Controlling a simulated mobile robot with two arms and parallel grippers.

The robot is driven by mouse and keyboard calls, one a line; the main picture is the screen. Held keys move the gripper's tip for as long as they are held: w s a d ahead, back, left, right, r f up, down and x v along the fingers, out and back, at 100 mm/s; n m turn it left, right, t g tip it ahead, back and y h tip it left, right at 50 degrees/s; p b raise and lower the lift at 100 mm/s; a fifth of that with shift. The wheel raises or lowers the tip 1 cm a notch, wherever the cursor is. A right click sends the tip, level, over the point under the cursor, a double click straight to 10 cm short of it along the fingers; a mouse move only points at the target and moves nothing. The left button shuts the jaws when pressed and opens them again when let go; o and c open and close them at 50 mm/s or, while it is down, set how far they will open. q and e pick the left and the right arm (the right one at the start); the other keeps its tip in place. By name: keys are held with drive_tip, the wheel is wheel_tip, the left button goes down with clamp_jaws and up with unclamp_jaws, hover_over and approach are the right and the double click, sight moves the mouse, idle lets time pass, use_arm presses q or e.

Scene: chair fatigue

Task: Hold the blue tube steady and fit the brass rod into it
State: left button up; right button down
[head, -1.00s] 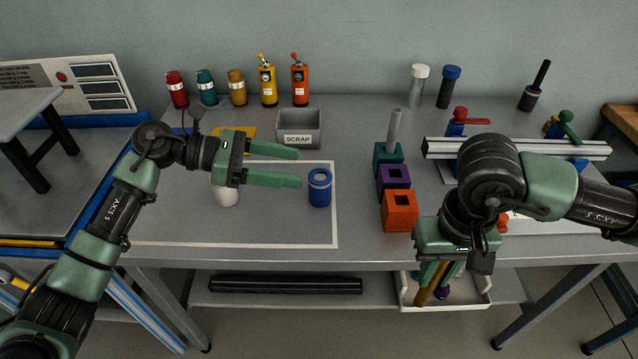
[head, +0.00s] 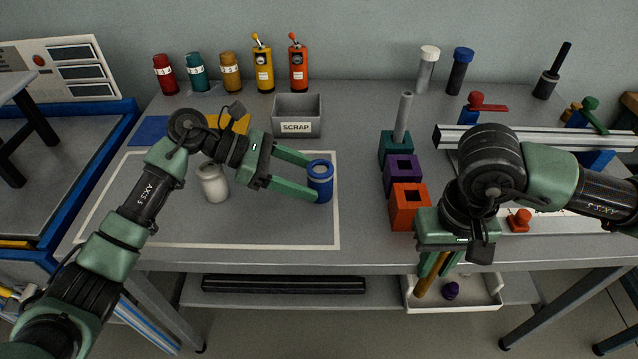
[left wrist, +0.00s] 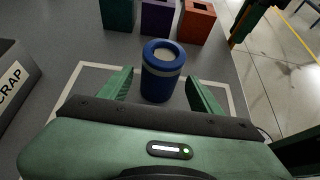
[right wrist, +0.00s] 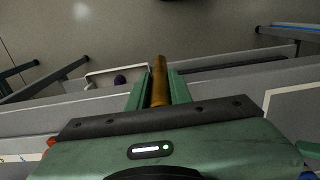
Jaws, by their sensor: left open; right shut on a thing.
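The blue tube (head: 320,183) stands upright on the table near the right edge of the white-outlined area. It has a pale band and a light top; it also shows in the left wrist view (left wrist: 162,72). My left gripper (head: 312,178) is open, with its fingers on either side of the tube; in the left wrist view gaps show between fingers and tube. My right gripper (head: 437,267) is shut on the brass rod (head: 430,280), which points downward in front of the table's front edge. The rod sticks out between the fingers in the right wrist view (right wrist: 159,80).
A white cup (head: 214,184) stands left of the tube. Teal, purple (head: 402,174) and orange (head: 409,206) blocks stand in a row to its right. The grey scrap bin (head: 297,117) is behind it. A tray (head: 482,297) with a purple piece sits below the table.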

use_arm(q)
drive_tip(key=shift+b+x, duration=0.5)
drive_tip(key=shift+x, duration=0.8)
use_arm(e)
drive_tip(key=shift+f, duration=0.85)
use_arm(q)
drive_tip(key=c, duration=0.9)
